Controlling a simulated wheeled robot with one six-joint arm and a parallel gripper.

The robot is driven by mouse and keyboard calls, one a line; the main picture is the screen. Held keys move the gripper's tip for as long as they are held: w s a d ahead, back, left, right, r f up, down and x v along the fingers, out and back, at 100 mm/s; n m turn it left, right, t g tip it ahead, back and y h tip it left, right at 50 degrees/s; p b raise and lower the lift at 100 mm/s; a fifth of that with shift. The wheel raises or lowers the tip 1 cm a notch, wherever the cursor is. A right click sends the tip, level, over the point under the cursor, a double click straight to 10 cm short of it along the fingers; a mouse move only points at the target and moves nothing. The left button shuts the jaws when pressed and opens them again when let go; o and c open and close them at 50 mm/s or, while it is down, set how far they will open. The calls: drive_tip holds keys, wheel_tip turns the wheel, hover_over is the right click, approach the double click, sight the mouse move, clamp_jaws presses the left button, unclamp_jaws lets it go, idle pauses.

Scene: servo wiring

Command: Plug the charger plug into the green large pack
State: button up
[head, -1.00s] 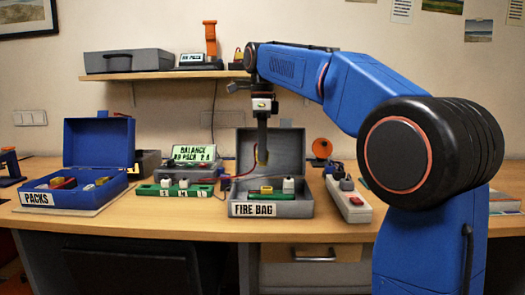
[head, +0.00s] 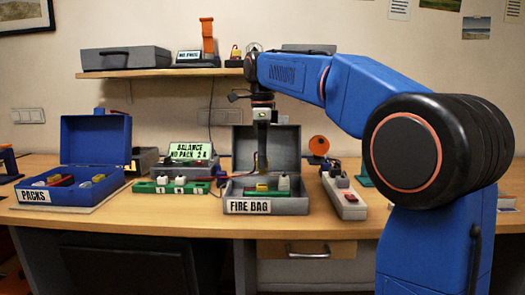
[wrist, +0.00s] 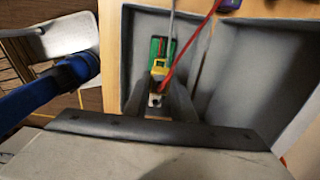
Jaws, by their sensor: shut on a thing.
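The yellow charger plug (wrist: 159,68) is between the fingers of my gripper (wrist: 157,100) in the wrist view, with a red wire running from it. My gripper (head: 263,168) hangs down inside the open grey fire bag box (head: 268,207) in the head view, shut on the plug. The green pack (wrist: 155,47) lies on the box floor, partly hidden by the plug in the wrist view. In the head view the pack (head: 265,194) shows low in the box, with a yellow part on it. I cannot tell whether plug and pack touch.
The box's raised lid (head: 240,145) is behind my gripper. The balance charger (head: 190,152) and a green S-M-L strip (head: 172,187) are to the left, a power strip (head: 346,202) to the right. A blue packs box (head: 80,195) is further left.

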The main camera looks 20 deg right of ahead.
sight(262, 173)
drive_tip(key=shift+f, duration=1.25)
drive_tip(key=shift+f, duration=1.35)
idle(0.6)
drive_tip(key=o, duration=1.1)
drive_tip(key=shift+o, duration=0.2)
wheel_tip(262, 173, up, 17)
drive_tip(key=shift+r, duration=0.2)
drive_tip(key=shift+s, duration=0.1)
